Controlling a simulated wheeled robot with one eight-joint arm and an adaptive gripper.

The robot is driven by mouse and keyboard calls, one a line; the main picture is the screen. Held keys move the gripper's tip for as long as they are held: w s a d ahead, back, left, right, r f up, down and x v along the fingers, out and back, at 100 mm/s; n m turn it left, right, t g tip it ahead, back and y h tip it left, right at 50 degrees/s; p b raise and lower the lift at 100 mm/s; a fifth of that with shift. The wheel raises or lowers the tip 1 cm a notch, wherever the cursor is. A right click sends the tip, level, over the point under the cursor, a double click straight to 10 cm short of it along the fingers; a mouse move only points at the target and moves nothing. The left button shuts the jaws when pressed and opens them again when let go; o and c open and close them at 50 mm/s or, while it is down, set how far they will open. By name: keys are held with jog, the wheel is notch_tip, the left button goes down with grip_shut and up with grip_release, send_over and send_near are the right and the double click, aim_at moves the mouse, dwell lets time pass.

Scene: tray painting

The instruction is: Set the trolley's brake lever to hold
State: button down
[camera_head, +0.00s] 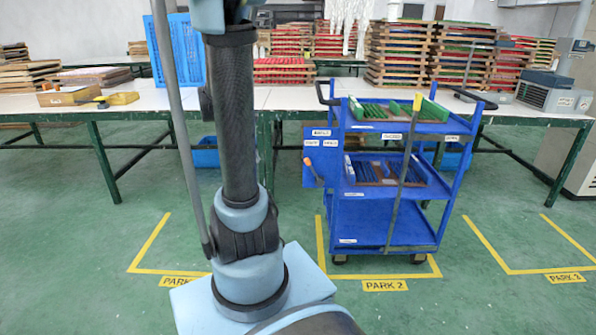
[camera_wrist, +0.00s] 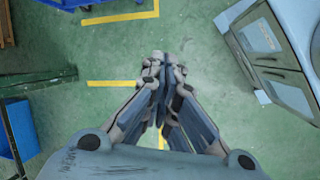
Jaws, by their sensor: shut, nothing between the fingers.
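The blue trolley (camera_head: 385,232) stands upright in the bay marked PARK 2 in the head view. I cannot read the small white labels on that panel. My gripper (camera_wrist: 165,62) shows in the wrist view, shut and empty, over bare green floor. It is apart from the trolley. The gripper is not visible in the head view, where my arm stands left of the trolley.
Long tables (camera_head: 290,97) with stacks of coloured trays (camera_head: 400,55) run behind the trolley. Yellow lines mark bays on the floor, with PARK 3 (camera_head: 565,277) at the right. Open floor lies in front.

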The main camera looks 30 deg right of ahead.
aim_at(313, 170)
jog(key=w+d+f+n+g+h, duration=0.1)
jog(key=w+d+f+n, duration=0.2)
jog(key=d, duration=0.4)
jog(key=w+d+f+n+g+h, duration=0.2)
jog(key=w+d+f+n, duration=0.1)
jog(key=w+d+f, duration=0.3)
jog(key=shift+w+d+g, duration=0.3)
jog(key=shift+w+d, duration=0.8)
jog(key=shift+w, duration=0.05)
jog(key=s+d+f, duration=0.4)
jog(key=d+f, duration=0.1)
jog(key=d, duration=0.4)
jog(key=shift+s+d+f, duration=0.15)
jog(key=shift+s+d, duration=0.05)
